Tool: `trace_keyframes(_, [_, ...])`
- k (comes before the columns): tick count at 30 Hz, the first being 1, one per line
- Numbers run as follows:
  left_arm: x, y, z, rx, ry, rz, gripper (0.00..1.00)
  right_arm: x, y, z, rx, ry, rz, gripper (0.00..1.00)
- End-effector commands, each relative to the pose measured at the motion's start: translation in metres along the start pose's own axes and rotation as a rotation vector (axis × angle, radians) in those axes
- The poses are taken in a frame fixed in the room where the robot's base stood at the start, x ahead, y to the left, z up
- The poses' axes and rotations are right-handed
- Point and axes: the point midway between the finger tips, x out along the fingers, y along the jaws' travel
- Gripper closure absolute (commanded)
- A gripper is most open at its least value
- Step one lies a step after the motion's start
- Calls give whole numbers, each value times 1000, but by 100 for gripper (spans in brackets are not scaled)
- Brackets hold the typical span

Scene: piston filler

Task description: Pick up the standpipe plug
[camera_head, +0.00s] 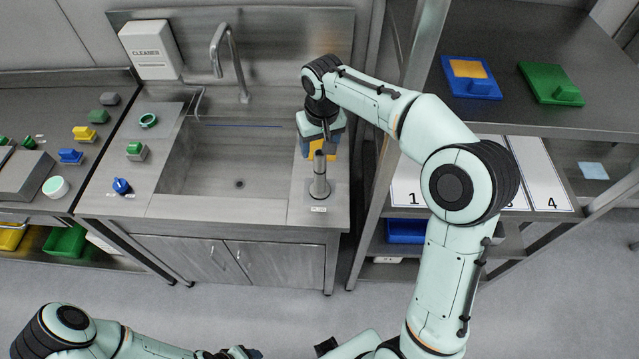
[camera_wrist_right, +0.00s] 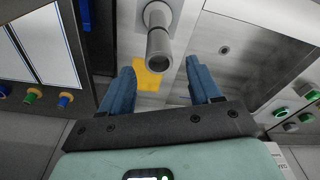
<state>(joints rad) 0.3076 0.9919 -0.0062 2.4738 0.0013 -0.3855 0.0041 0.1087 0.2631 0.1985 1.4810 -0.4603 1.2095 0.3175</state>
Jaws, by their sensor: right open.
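The standpipe plug (camera_head: 319,180) is a grey metal tube on a wider round base. It stands upright on the steel counter right of the sink basin, behind a small label. In the right wrist view the tube (camera_wrist_right: 159,48) shows end-on, its open top just ahead of and between my finger tips. My right gripper (camera_head: 323,140) is beside and slightly behind the tube in the head view. Its blue fingers (camera_wrist_right: 160,75) are spread and empty, with no clear contact. My left gripper (camera_head: 236,352) is at the bottom edge, partly cut off, far from the plug.
A yellow patch (camera_wrist_right: 151,73) lies on the counter below my right gripper. The sink basin (camera_head: 228,165) is empty, with a tall tap behind it. A shelf rack (camera_head: 560,125) stands close on the right. Small coloured parts lie on the left counter.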

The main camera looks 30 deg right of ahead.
Motion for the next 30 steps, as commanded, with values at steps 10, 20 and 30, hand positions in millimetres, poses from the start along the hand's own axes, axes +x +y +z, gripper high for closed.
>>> trace_keyframes(10, [6,-3,3,-1,-4,-1,42,33,0,9,-2,-3,0,37])
trace_keyframes(20, [8,-4,4,-2,-5,-2,42,64,0,12,-1,2,0,37])
trace_keyframes(30, [8,-4,4,-2,-5,-2,42,64,0,11,-1,2,-1,89])
